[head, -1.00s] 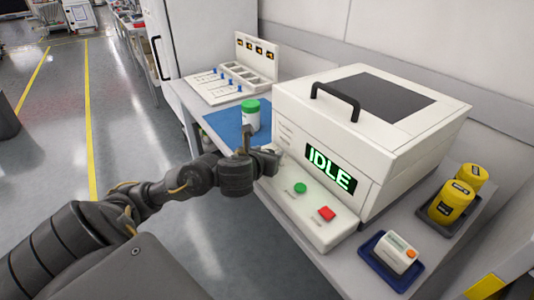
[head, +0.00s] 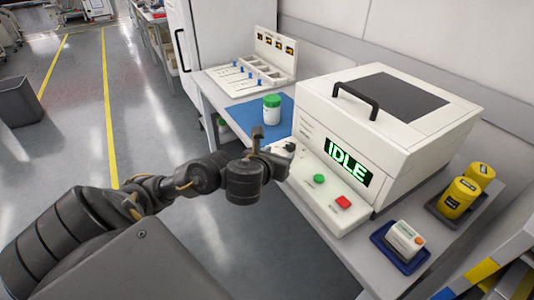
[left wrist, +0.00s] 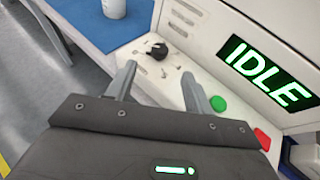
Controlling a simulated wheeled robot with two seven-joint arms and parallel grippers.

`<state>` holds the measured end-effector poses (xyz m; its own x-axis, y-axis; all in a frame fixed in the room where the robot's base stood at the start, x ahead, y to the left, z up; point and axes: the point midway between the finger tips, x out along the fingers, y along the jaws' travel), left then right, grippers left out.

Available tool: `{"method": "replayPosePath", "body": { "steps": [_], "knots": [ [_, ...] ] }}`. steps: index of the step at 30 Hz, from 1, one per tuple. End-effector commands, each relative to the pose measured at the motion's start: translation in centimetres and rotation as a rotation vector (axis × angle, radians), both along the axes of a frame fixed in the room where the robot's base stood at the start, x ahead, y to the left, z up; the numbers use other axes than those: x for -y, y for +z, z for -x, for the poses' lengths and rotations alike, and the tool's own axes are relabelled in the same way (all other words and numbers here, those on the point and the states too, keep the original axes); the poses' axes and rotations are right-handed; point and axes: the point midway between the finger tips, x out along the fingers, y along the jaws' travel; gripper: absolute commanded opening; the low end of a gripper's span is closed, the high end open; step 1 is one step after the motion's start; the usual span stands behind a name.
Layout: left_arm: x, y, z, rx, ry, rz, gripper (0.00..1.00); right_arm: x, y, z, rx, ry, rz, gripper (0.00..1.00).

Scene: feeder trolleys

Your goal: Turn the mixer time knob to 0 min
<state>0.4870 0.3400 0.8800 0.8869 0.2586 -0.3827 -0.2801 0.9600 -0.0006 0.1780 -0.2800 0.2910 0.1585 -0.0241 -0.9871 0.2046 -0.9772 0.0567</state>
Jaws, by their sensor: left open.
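The mixer (head: 400,135) is a white box with a black handle and a green IDLE display (head: 348,162). Its front ledge carries a black time knob (head: 291,147), a green button (head: 319,179) and a red button (head: 344,202). My left gripper (head: 270,147) is just left of the knob in the head view. In the left wrist view the knob (left wrist: 157,50) lies beyond and between the open fingers of my left gripper (left wrist: 160,88), apart from them. The fingers are empty. The knob's exact setting is too small to read. My right gripper is out of view.
A white jar with a green lid (head: 272,110) stands on a blue mat (head: 247,117) left of the mixer. Yellow containers (head: 459,197) and a small white device in a blue tray (head: 404,240) stand to the right. The floor on the left is largely clear.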

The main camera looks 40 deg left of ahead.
Motion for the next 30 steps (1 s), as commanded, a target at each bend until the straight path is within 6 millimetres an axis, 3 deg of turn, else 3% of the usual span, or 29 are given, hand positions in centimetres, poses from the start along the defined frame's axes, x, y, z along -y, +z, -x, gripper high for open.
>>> {"method": "replayPosePath", "body": {
  "steps": [6,24,27,30],
  "knots": [
    [1.0,0.5,-0.2,0.001,-0.016,0.001,0.52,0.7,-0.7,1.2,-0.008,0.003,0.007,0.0],
    [1.2,0.4,-0.2,0.001,-0.017,0.003,0.52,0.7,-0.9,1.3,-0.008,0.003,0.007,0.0],
    [1.6,-0.5,0.2,-0.008,0.003,0.07,0.52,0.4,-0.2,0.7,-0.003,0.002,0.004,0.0],
    [2.7,-3.0,1.3,-0.03,0.077,0.27,0.52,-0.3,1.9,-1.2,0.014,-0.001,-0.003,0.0]
  ]
}}
